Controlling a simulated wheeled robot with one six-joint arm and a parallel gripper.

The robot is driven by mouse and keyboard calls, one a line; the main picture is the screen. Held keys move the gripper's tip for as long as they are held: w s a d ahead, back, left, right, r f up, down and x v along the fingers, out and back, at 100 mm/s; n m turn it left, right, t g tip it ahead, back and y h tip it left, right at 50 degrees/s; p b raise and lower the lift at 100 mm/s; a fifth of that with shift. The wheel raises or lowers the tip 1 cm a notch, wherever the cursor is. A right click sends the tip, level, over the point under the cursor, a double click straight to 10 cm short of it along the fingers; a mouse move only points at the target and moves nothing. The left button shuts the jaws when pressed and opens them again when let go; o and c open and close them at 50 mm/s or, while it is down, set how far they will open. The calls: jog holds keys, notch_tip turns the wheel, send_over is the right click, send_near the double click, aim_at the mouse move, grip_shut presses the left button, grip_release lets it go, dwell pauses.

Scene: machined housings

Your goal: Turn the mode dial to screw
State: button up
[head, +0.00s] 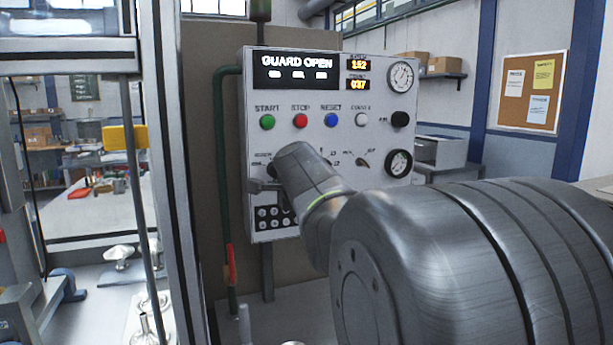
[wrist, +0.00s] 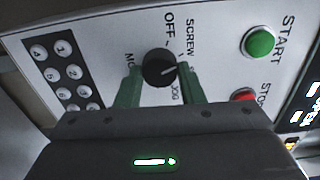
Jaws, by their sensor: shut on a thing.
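The mode dial (wrist: 157,67) is a round black knob on the pale control panel in the wrist view. Printed labels OFF, SCREW and JOG stand around it, and another is partly covered. A pale mark on the knob points to the right of the picture, toward the side between SCREW and JOG; the exact setting is hard to tell. My gripper (wrist: 158,82) has its two green fingers on either side of the knob, shut on it. In the head view my arm's end hides the dial, low on the left of the control panel (head: 330,98).
Green START (wrist: 260,41) and red STOP (wrist: 243,96) buttons lie right of the dial in the wrist view, and a dark keypad (wrist: 62,75) lies left. In the head view the display (head: 296,70) reads GUARD OPEN. A green pipe (head: 222,160) runs along the panel's left edge.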

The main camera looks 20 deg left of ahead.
dwell(0.3)
jog(key=o, duration=1)
jog(key=v, duration=1.4)
jog(key=shift+w, duration=0.15)
jog(key=x, duration=1.3)
jog(key=shift+w+a, duration=0.3)
jog(key=shift+s, duration=0.1)
